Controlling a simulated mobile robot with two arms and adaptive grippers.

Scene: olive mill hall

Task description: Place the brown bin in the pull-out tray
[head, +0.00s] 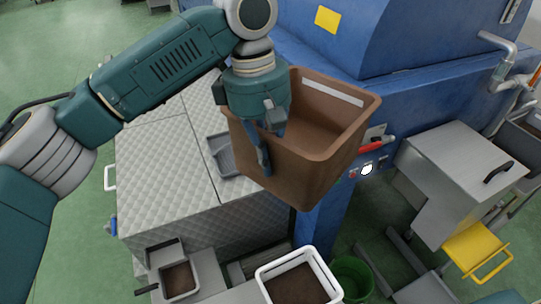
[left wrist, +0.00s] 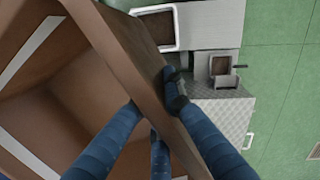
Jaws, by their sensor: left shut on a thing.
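The brown bin (head: 315,165) is an open, empty tub with a pale strip inside its far wall. It hangs in the air, somewhat tilted, in front of the blue machine. My left gripper (head: 262,150) is shut on its near left wall at the rim. In the left wrist view the blue fingers (left wrist: 156,106) straddle the wall of the bin (left wrist: 138,62). A grey tray-like part (head: 222,158) shows on the quilted metal top, partly hidden behind the bin. I cannot tell whether it is the pull-out tray. My right gripper is not in view.
A white-rimmed container (head: 325,268) with dark contents and a green bucket (head: 352,278) stand below the bin. A small steel box (head: 180,281) is at lower left. A steel cabinet (head: 450,175) and yellow part (head: 477,248) are at right. Green floor is clear at far left.

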